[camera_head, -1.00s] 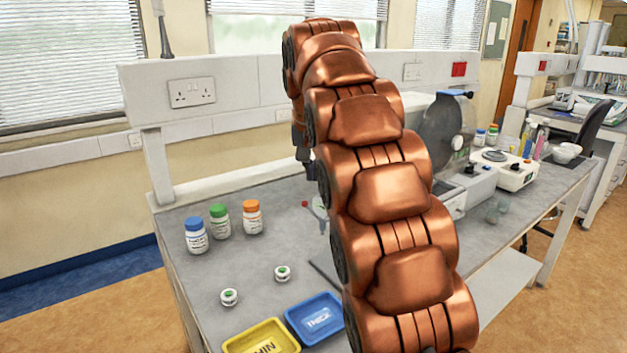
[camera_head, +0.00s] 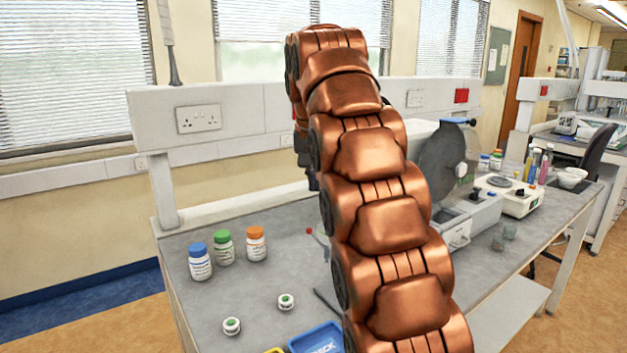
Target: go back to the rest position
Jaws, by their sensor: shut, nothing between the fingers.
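My copper-coloured arm rises through the middle of the head view and bends over at the top. My gripper (camera_head: 312,180) hangs on the far side of the arm, pointing down above the bench (camera_head: 262,288). Only a dark sliver of it shows at the arm's left edge; the arm hides the rest. It is shut, and nothing shows in it.
Blue-capped (camera_head: 199,263), green-capped (camera_head: 224,248) and orange-capped (camera_head: 256,245) bottles stand at the left. A blue tray (camera_head: 318,340) is at the lower edge. Lab machines (camera_head: 470,212) stand right of the arm.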

